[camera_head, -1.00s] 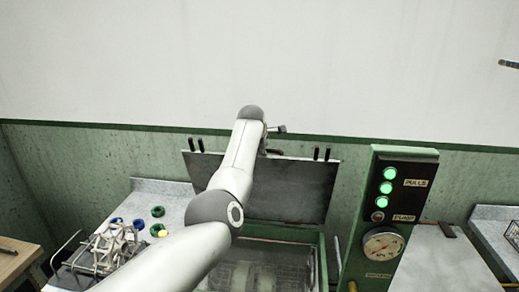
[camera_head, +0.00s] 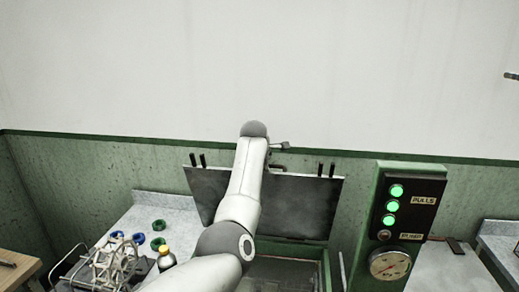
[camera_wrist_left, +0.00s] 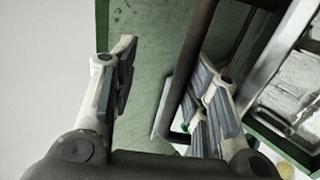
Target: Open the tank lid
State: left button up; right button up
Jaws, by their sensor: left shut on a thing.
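The tank lid (camera_head: 310,205) is a dark grey plate, raised and standing steeply behind the tank opening (camera_head: 285,272) in the head view. My left arm crosses in front of it and hides its left middle part. My left gripper (camera_head: 281,146) is at the lid's top edge, mostly hidden by the arm. In the left wrist view my left gripper (camera_wrist_left: 165,90) is around the dark bar handle (camera_wrist_left: 197,45), which lies close to the right finger; it is shut on this handle.
On the left counter (camera_head: 185,207) are a wire rack (camera_head: 115,265), a yellow-capped bottle (camera_head: 167,260) and green rings (camera_head: 158,225). Wall stands close behind the lid.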

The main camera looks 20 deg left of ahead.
pick_arm(q)
jog(key=shift+s+r, duration=0.15)
jog(key=shift+r, duration=0.4)
jog(key=shift+s+r, duration=0.15)
jog(key=shift+r, duration=0.35)
jog(key=v, duration=0.9)
jog(key=shift+s, duration=0.35)
pick_arm(e)
jog(key=shift+w, duration=0.15)
